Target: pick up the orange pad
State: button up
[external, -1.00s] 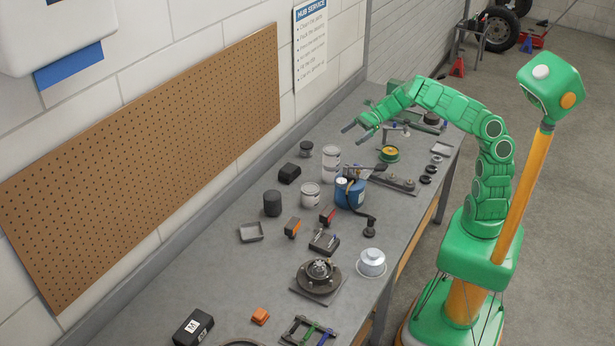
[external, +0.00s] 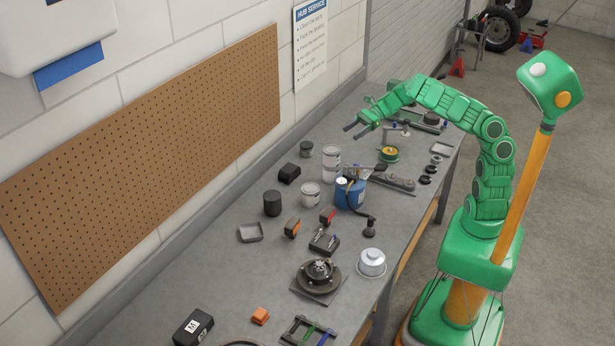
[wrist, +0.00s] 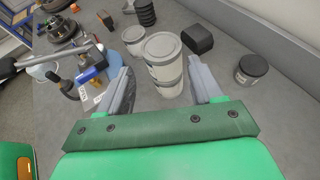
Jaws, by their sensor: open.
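A small pad with an orange face and dark backing (external: 292,227) stands on the bench in the external view, in front of a black ribbed can. It shows small near the top of the wrist view (wrist: 104,18). My gripper (external: 354,130) is open and empty, above the far part of the bench and well away from the pad. In the wrist view its two fingers are spread (wrist: 160,72), with stacked white cans beyond and between them.
An orange block (external: 260,316) lies nearer the camera. Between gripper and pad are the white can stack (external: 331,160), a black box (external: 289,173), a white can (external: 310,194) and a blue container (external: 350,194). A red pad (external: 327,217) stands beside the orange one.

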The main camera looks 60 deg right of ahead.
aim_at(261, 310)
jog(key=w+a+r+n+g, duration=0.1)
jog(key=w+a+n+g, duration=0.15)
jog(key=a, duration=1.75)
jog(key=w+a+n+g, duration=0.1)
jog(key=w+a, duration=0.3)
jog(key=a, duration=1.6)
jog(key=s+a+r+n+g+y, duration=0.1)
jog(key=s+a, duration=0.4)
jog(key=a, duration=0.7)
jog(key=s+a+r+g, duration=0.1)
jog(key=s+a, duration=0.4)
jog(key=a, duration=0.6)
jog(key=s+a+n+g+y, duration=0.1)
jog(key=s+a, duration=0.5)
jog(key=a, duration=0.6)
jog(key=f, duration=1.8)
jog(key=shift+w+d+f, duration=0.1)
jog(key=shift+w+f, duration=0.05)
jog(key=shift+w, duration=0.15)
jog(key=shift+x, duration=3.9)
jog(key=c, duration=0.9)
